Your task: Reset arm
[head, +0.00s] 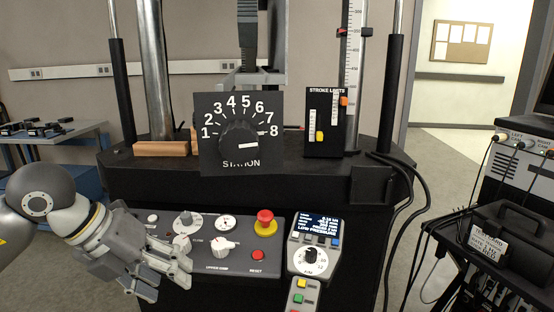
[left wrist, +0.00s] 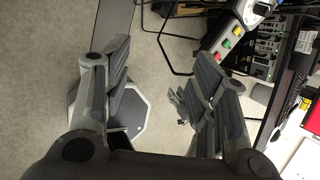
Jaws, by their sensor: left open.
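My left gripper (head: 184,274) is in front of the left part of the control panel (head: 225,276) in the head view. Its fingers are spread and hold nothing. In the left wrist view the two fingers (left wrist: 165,95) stand wide apart, with floor visible between them. The panel carries a red mushroom button (head: 265,222), a red reset button (head: 257,255) and several grey knobs. The gripper covers the panel's lower left corner. I cannot tell whether it touches the panel. My right gripper is not in view.
A black station dial (head: 239,142) stands behind the panel, with the stroke limits plate (head: 325,125) to its right. A handheld controller (head: 312,255) with a lit screen is right of the panel. Black cables (head: 405,185) hang near a rack (head: 515,180) at right.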

